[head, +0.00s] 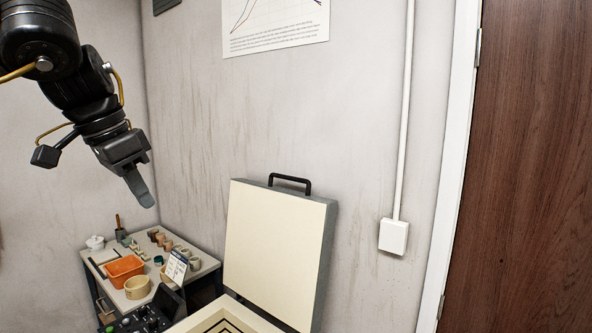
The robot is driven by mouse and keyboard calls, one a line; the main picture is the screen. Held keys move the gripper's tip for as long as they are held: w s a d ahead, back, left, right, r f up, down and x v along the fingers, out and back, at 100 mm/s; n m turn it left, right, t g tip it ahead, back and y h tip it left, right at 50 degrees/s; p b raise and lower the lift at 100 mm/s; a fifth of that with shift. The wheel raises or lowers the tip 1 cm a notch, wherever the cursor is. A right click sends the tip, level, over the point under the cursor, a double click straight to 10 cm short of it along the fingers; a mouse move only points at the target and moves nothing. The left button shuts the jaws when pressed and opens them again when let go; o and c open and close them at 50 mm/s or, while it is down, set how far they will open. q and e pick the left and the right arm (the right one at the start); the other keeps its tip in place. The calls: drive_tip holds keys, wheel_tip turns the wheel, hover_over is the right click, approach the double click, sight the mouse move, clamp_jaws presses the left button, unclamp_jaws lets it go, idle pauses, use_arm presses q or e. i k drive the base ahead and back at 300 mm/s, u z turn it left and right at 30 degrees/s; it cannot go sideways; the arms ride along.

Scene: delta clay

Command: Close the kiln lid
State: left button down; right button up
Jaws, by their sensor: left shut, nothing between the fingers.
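The kiln lid (275,248) stands raised, nearly upright, with its cream inner face toward me. A black handle (290,182) sits on its top edge. Below it, the kiln body (205,317) shows only its top, with a square opening lined with dark stepped lines; the rest is cut off by the bottom edge. My right gripper is not in view.
A small table (205,264) at the lower left holds an orange bin (124,270), a round tan pot (137,287) and several small items. A white wall box (393,236) with a conduit and a brown door (535,170) are at the right. The space before the lid looks clear.

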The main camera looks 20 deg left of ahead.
sight(279, 244)
drive_tip(key=u, duration=0.05)
drive_tip(key=i, duration=1.9)
